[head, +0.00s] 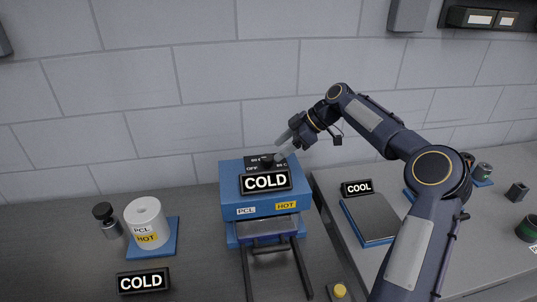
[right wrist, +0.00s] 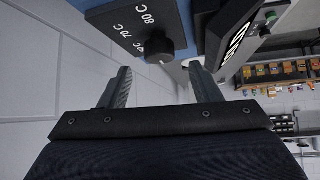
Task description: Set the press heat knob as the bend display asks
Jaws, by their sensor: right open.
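The blue press (head: 232,205) stands on the bench in the head view, with PCL and HOT labels on its front. Its dark display (head: 265,181) reads COLD. A black dial panel with OFF and temperature marks is on top, behind the display. The dark heat knob (right wrist: 154,50) shows in the right wrist view, beside marks reading 70 C and 80 C; its pointer setting is unclear. My right gripper (right wrist: 163,86) is open, its fingers either side of the knob in the picture but apparently short of it. In the head view the right gripper (head: 285,143) is above the panel. My left gripper is out of view.
A white PCL HOT drum (head: 147,223) sits on a blue mat at left, beside a dark-capped jar (head: 106,219). Another COLD sign (head: 142,281) stands in front. A COOL sign (head: 356,188) and a grey plate (head: 371,217) are on the right bench. A tiled wall is behind.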

